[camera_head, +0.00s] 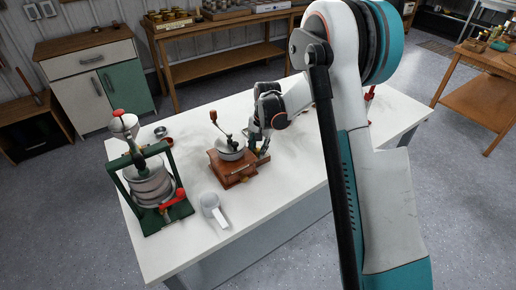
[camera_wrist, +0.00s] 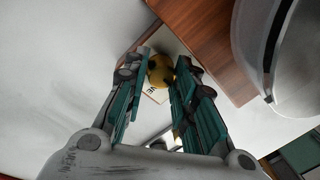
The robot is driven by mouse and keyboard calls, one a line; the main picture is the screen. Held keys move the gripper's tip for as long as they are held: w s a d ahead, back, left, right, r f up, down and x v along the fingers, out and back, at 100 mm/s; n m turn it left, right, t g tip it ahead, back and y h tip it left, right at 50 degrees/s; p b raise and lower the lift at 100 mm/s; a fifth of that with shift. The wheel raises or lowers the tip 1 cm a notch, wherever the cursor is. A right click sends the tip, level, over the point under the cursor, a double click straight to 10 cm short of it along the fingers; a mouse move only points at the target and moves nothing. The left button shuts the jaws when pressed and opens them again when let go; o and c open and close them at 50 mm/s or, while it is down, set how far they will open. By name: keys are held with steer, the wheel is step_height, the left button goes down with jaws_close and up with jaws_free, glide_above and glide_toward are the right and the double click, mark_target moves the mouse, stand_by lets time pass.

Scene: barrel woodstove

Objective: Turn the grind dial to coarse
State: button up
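The grinder is a wooden box (camera_head: 232,172) with a metal bowl (camera_head: 231,149) and a crank on top, standing upright on the white table. In the wrist view its wooden side (camera_wrist: 205,35) and the bowl (camera_wrist: 292,60) show at the right. A round brass dial (camera_wrist: 160,73) with dark spots sits beside a pale label (camera_wrist: 156,94) whose lettering is partly hidden. My gripper (camera_head: 262,157) is at the grinder's right side. In the wrist view my gripper's fingers (camera_wrist: 164,68) stand on either side of the dial, very close to it. Whether both touch it is unclear.
A green press (camera_head: 152,188) with a red handle stands on the table's left, and a white scoop (camera_head: 213,208) lies in front of the grinder. A small dark cup (camera_head: 161,132) is behind. A red object (camera_head: 369,94) stands at the far right. The table between is clear.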

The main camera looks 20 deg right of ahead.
steer(key=shift+n, duration=0.5)
steer(key=n, duration=0.4)
steer(key=shift+w+n+g, duration=0.1)
steer(key=shift+n+g, duration=0.2)
steer(key=n, duration=0.6)
steer(key=shift+w+g, duration=0.1)
steer(key=shift+g, duration=0.2)
steer(key=shift+n, duration=0.3)
steer(key=o, duration=0.8)
steer(key=r, duration=0.4)
steer(key=d+r, duration=0.1)
steer(key=r, duration=0.7)
steer(key=shift+w+d, duration=0.2)
steer(key=shift+w, duration=0.1)
